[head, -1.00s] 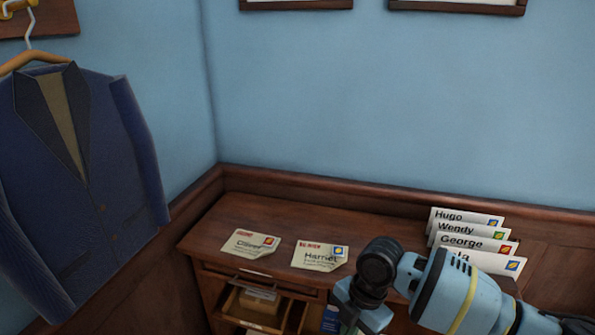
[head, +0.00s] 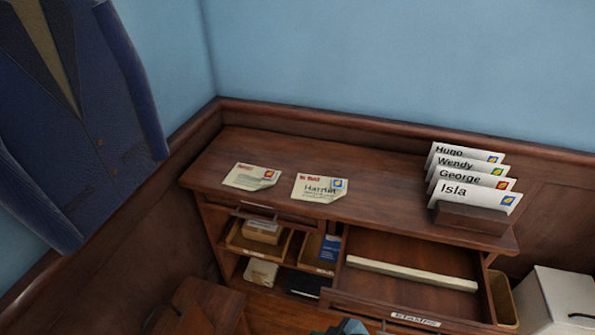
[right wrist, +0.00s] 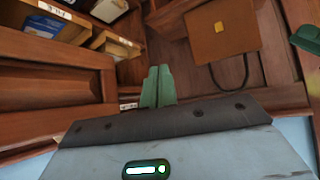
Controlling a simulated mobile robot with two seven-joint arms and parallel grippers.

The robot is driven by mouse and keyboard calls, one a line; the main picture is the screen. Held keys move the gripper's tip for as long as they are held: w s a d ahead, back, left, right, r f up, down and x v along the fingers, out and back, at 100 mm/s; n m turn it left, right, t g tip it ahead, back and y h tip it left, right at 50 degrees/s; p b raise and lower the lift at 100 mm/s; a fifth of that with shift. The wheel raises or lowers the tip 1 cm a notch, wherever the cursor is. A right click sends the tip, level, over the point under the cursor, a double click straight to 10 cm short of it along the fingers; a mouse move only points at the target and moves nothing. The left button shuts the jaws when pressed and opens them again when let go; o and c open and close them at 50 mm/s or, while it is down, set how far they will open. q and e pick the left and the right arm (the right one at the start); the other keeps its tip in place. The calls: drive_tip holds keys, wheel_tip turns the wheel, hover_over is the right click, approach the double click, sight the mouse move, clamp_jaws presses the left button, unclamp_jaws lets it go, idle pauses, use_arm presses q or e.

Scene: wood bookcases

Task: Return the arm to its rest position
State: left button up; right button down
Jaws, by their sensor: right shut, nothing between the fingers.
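My right gripper (right wrist: 158,87) shows in the right wrist view with its two green fingers shut together and nothing between them. It hangs in front of the wooden desk's open compartments, clear of the things around it. In the head view only a small blue piece of my arm (head: 350,327) shows at the bottom edge, and the gripper itself is out of that view. My left gripper is not in view.
The wooden desk (head: 225,150) bears two letters (head: 252,177) and a holder (head: 470,217) with several envelopes (head: 475,190). A drawer (head: 410,250) stands open with a pale bar inside. A brown briefcase (right wrist: 222,40) and white box (head: 565,300) stand nearby.

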drive_tip(key=s+d+f+m+t+h, duration=0.1)
drive_tip(key=s+d+f+m+h, duration=0.1)
drive_tip(key=s+d+m, duration=0.2)
drive_tip(key=s+d+f+m+t+h, duration=0.2)
drive_tip(key=s+d+m+h, duration=0.1)
drive_tip(key=s+d, duration=0.8)
drive_tip(key=shift+s+d+f+m+h, duration=0.3)
drive_tip(key=shift+s+f+m, duration=0.15)
drive_tip(key=shift+m, duration=0.35)
